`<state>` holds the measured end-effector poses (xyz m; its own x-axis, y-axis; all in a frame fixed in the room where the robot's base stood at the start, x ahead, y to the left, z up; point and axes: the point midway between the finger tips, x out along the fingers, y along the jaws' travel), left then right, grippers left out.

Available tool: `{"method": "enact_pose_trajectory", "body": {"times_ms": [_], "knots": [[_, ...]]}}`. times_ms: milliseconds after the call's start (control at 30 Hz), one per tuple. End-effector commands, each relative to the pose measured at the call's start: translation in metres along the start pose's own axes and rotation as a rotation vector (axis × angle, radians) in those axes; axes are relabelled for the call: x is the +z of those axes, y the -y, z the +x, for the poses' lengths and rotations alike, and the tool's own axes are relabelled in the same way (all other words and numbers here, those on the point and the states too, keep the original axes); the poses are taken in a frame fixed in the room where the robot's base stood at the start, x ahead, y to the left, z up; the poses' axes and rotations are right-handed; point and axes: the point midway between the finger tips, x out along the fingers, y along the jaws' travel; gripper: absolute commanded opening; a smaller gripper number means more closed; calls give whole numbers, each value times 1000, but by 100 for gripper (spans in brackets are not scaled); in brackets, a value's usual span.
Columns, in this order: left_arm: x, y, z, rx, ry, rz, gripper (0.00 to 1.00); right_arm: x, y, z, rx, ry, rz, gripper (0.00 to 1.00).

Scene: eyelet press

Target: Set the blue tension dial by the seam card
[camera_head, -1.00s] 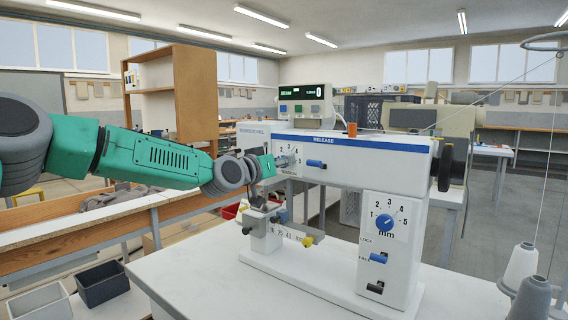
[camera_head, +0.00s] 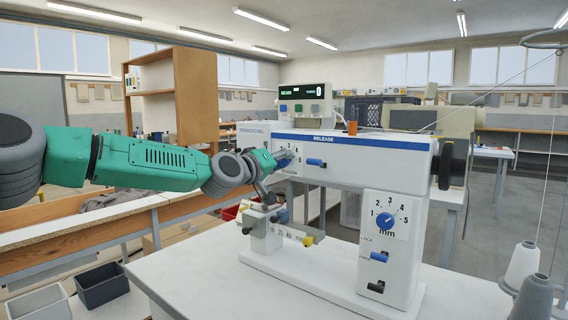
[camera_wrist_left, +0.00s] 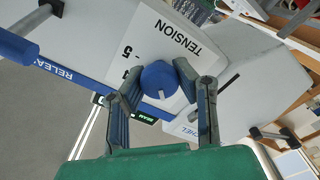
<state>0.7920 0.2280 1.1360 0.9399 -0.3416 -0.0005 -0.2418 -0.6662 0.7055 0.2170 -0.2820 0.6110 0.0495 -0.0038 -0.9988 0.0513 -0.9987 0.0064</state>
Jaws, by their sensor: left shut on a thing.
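The blue tension dial (camera_wrist_left: 160,78) sits on the white machine head, beside the word TENSION and the numbers 5 and 4. A pale mark shows on the dial. My left gripper (camera_wrist_left: 162,82) has one finger on each side of the dial and is shut on it. In the head view my left gripper (camera_head: 276,160) is at the left end of the machine head and hides most of the dial. I cannot make out a seam card. The right gripper is not in view.
A second blue dial (camera_head: 384,222), marked mm, is on the machine's right column. A blue lever (camera_head: 316,162) sticks out right of my gripper. A display box (camera_head: 302,98) stands behind the machine. Dark and grey bins (camera_head: 103,286) stand at the lower left.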

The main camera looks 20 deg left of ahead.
Motion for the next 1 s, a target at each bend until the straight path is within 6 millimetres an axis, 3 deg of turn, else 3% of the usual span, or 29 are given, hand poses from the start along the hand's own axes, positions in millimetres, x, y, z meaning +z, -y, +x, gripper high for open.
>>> {"method": "enact_pose_trajectory", "body": {"times_ms": [333,367,400,433,767,1000], "knots": [[0,4,0,-5,0,-3,0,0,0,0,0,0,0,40],[0,4,0,-5,0,-3,32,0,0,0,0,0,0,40],[0,3,0,-5,0,-3,46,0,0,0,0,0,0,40],[0,3,0,-4,0,-3,49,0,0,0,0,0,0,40],[0,1,-2,-1,0,-2,49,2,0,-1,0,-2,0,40],[-1,1,-31,0,1,-3,49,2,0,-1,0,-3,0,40]]}}
